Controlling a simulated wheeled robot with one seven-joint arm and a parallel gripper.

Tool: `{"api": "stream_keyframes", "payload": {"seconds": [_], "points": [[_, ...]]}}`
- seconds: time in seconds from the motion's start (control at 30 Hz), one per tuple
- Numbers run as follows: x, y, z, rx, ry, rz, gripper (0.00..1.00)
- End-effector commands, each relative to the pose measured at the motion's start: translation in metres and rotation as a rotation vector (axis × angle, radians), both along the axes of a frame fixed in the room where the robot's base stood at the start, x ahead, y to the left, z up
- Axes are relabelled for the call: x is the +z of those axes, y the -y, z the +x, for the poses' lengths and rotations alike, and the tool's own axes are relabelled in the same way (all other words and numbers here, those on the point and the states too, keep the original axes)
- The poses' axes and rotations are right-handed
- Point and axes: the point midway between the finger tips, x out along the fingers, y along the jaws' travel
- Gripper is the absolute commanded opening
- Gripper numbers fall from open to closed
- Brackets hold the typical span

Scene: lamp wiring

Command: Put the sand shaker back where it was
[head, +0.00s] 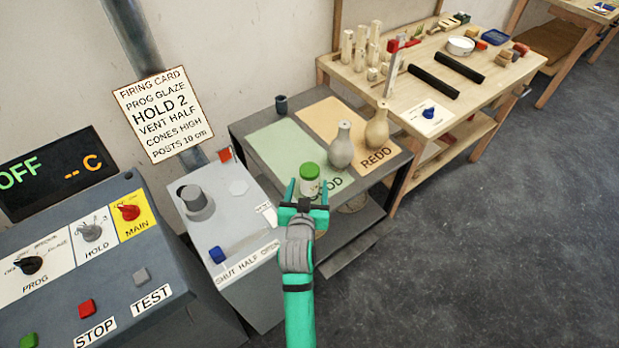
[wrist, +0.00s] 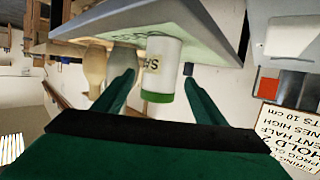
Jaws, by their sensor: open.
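The sand shaker (head: 310,172) is a small white jar with a green lid. It is upright on or just above the front end of the green mat, partly covering the mat's label; its base is hidden by my gripper. In the wrist view the shaker (wrist: 163,62) appears upside down, with part of its lettering visible. My gripper (head: 308,188) is open, with one green finger on each side of the shaker. In the wrist view my gripper (wrist: 160,80) shows a gap between each fingertip and the shaker.
The grey table holds the green mat (head: 273,148) and an orange mat (head: 325,118) marked REDD. Two vases, grey (head: 341,150) and tan (head: 377,128), stand close right of the shaker. A dark cup (head: 281,105) is at the back. A control panel (head: 85,265) is left.

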Motion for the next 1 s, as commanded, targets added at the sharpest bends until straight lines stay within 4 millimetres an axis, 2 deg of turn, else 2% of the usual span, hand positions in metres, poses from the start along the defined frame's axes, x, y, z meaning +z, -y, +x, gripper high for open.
{"api": "stream_keyframes", "payload": {"seconds": [0.13,0.37,0.47,0.57,0.8,1.0], "points": [[0.007,-0.003,-0.025,0.002,-0.001,0.001,0.65],[0.014,-0.005,-0.046,0.001,-0.001,-0.001,0.65],[0.008,-0.006,-0.055,0.006,-0.003,0.000,0.65],[-0.005,-0.008,-0.074,0.019,-0.005,0.001,0.65],[-0.041,-0.012,-0.149,0.060,0.003,0.005,0.65],[-0.054,-0.012,-0.207,0.081,0.014,0.008,0.65]]}}
